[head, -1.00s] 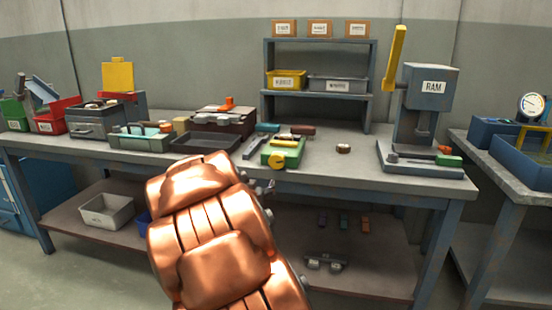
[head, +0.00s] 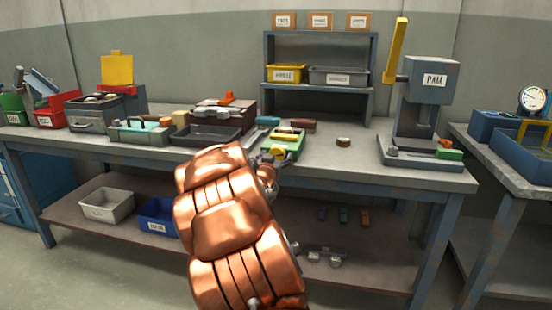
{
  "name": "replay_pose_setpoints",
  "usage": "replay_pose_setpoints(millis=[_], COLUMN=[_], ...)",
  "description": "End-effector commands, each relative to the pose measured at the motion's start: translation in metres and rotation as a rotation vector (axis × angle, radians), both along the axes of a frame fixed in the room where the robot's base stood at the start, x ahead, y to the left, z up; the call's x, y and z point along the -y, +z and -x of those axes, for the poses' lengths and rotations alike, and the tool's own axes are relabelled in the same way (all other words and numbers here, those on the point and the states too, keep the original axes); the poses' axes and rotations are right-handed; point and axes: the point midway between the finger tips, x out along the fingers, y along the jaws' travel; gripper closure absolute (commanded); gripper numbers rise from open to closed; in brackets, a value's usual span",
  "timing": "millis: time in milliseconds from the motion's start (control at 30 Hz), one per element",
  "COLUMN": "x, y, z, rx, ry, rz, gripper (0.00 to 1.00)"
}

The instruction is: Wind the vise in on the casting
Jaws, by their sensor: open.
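A green block-like fixture with yellow parts (head: 291,142), which looks like the vise, sits near the front edge of the workbench, at its middle. I cannot clearly make out a casting in it; its top detail is small. My gripper (head: 269,159) is at the near left side of this fixture, close to its yellow front part. It is open. My copper-coloured arm hides most of it, and I cannot tell whether it touches the fixture.
A dark tray (head: 207,136) and a teal toolbox-like item (head: 140,131) lie left of the fixture. A small round part (head: 343,141) lies to its right, before the RAM press (head: 427,97). A shelf rack (head: 318,88) stands behind. Bench between fixture and press is mostly clear.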

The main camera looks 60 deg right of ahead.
Motion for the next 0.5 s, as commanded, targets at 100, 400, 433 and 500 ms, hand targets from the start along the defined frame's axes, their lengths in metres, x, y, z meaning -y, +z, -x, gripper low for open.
replay_pose_setpoints(millis=[100,400,433,500], x=[0.0043,0.0053,0.0053,0.0053], y=[-0.0002,0.0004,0.0003,0.0004], z=[-0.0014,-0.0021,-0.0021,-0.0021], rx=[0.0,0.001,0.001,0.001], ry=[0.0,0.0,0.0,0.0], rz=[0.0,0.0,-0.001,-0.001], gripper=[0.19,0.19,0.21,0.28])
